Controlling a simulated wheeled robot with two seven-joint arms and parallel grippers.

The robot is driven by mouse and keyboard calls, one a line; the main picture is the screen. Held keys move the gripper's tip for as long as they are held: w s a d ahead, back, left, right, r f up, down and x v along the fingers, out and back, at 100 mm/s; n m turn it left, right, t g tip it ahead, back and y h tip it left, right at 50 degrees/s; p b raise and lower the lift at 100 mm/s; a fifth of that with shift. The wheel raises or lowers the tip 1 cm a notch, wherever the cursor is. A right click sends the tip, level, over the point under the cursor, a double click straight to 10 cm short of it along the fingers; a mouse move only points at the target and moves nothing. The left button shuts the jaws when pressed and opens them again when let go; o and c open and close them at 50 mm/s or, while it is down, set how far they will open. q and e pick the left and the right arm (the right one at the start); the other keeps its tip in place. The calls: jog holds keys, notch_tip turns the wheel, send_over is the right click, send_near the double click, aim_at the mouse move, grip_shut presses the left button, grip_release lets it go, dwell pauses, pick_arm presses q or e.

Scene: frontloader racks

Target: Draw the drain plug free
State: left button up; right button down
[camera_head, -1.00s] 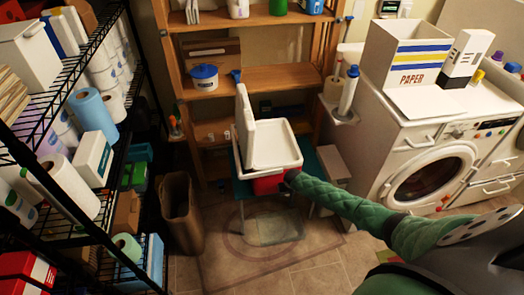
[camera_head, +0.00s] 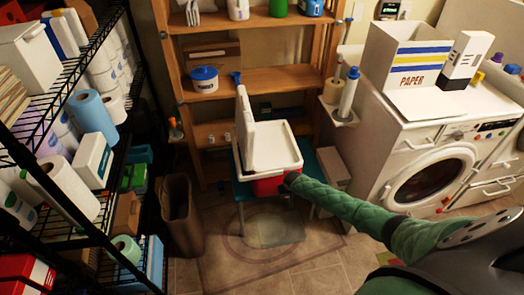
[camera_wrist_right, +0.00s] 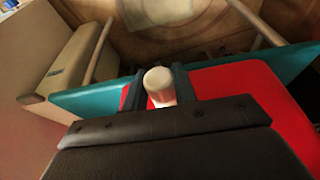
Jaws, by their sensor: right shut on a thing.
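A red cooler (camera_head: 268,186) with a white inner tub and its white lid (camera_head: 245,122) standing open sits on a teal stool (camera_head: 243,188). My right gripper (camera_head: 290,180) is at the cooler's right side, at the end of my green-sleeved arm. In the right wrist view, the white drain plug (camera_wrist_right: 160,85) stands between the two dark fingers of my right gripper (camera_wrist_right: 159,88), against the red cooler wall (camera_wrist_right: 240,95). The fingers are shut on the plug. Whether the plug is still seated in the wall cannot be seen. My left gripper is out of view.
A wooden shelf (camera_head: 265,78) stands behind the cooler. A black wire rack (camera_head: 120,155) with paper rolls is on the left, with a brown bin (camera_head: 181,215) beside it. A washing machine (camera_head: 430,170) is on the right. The floor (camera_head: 310,275) in front of the stool is clear.

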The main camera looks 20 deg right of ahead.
jog(key=shift+s+a+p, duration=0.2)
jog(key=shift+s+p, duration=0.55)
jog(key=shift+s, duration=0.1)
dwell(0.6)
jog(key=shift+s+a+p, duration=0.25)
jog(key=shift+s+p, duration=0.55)
jog(key=shift+s, duration=0.25)
jog(key=shift+s+a+p, duration=0.25)
jog(key=shift+s+p, duration=0.55)
jog(key=shift+s, duration=0.25)
